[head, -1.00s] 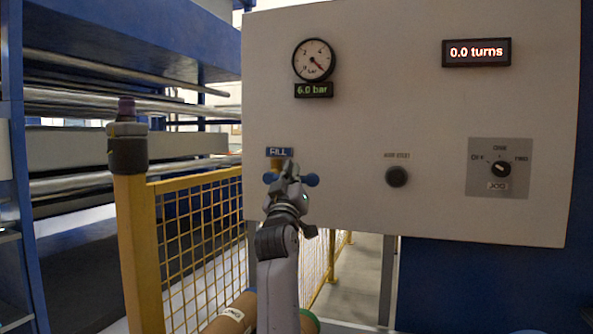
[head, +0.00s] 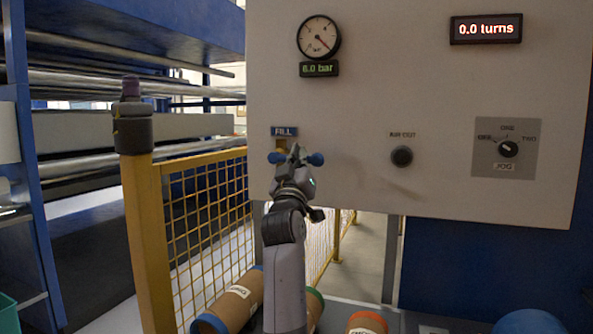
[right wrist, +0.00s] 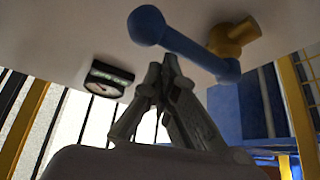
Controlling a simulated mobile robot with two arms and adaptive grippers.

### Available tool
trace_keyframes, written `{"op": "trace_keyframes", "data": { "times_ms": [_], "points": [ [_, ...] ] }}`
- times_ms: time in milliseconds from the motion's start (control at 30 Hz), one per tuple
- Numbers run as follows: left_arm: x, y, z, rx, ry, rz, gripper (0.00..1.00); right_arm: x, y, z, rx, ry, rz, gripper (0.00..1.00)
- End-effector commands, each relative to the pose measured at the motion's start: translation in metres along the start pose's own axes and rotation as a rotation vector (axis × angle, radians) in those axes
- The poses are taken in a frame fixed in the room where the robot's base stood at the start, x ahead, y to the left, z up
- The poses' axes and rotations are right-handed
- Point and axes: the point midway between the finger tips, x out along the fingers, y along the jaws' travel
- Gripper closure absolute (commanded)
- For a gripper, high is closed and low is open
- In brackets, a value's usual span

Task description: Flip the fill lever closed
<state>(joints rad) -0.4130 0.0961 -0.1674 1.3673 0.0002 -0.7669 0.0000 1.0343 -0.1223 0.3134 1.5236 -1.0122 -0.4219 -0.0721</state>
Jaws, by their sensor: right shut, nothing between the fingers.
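The fill lever is a blue bar with rounded ends on a brass valve. In the head view, one blue end (head: 316,158) shows right of my right gripper (head: 295,150) and the other shows to its left; the lever looks about level. The FILL label (head: 284,131) is just above. My right gripper is shut and empty and hides the lever's middle. In the right wrist view, the lever (right wrist: 190,46) and brass valve (right wrist: 235,36) are close beyond the shut fingertips (right wrist: 166,68). I cannot tell whether they touch. My left gripper is not in view.
The panel also carries a pressure gauge (head: 319,37), a turns display (head: 486,28), a dark round button (head: 402,156) and a JOG selector (head: 508,149). A yellow mesh fence (head: 205,220) stands at left. Brown rolls (head: 238,298) lie below my right arm.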

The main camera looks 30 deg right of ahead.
Motion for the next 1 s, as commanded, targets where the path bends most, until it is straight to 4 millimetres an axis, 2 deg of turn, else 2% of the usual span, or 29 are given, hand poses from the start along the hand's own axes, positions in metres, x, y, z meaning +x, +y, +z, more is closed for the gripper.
{"op": "trace_keyframes", "data": {
  "times_ms": [300, 500, 700, 1000],
  "points": [
    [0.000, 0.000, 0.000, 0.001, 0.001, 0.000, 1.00, -0.068, -0.001, 0.000, 0.003, 0.000, -0.003, 1.00],
    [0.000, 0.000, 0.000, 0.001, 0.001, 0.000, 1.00, -0.099, -0.001, -0.001, 0.004, 0.002, -0.002, 1.00],
    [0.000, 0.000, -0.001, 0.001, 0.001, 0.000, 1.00, -0.109, 0.000, -0.002, 0.002, 0.003, 0.000, 1.00],
    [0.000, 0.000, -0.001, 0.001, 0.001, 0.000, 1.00, -0.109, 0.000, -0.002, 0.002, 0.004, 0.000, 1.00]
  ]
}}
